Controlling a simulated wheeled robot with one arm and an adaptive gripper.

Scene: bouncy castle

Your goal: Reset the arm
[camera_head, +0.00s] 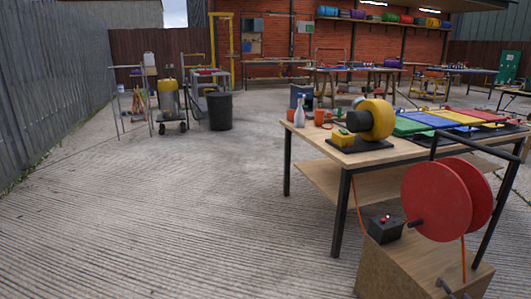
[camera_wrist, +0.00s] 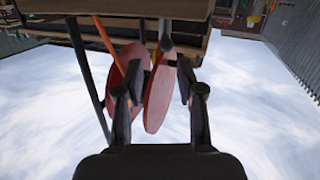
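My gripper (camera_wrist: 161,82) shows in the wrist view, with its two dark fingers spread apart and nothing held between them. Beyond the fingers, a red cable reel (camera_wrist: 158,96) with two discs shows in line with the gap; I cannot tell how far off it is. In the head view, neither my arm nor my gripper shows. The same red reel (camera_head: 434,200) stands there at the right front, above a wooden box. The wrist view appears upside down, with sky in its lower part.
A workbench (camera_head: 312,148) stands at the right, bearing a yellow blower (camera_head: 377,118), a spray bottle (camera_head: 299,112) and coloured panels. A black bin (camera_head: 220,111) and a trolley (camera_head: 170,105) stand farther back. A grey fence (camera_head: 50,80) runs along the left. The middle floor is clear.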

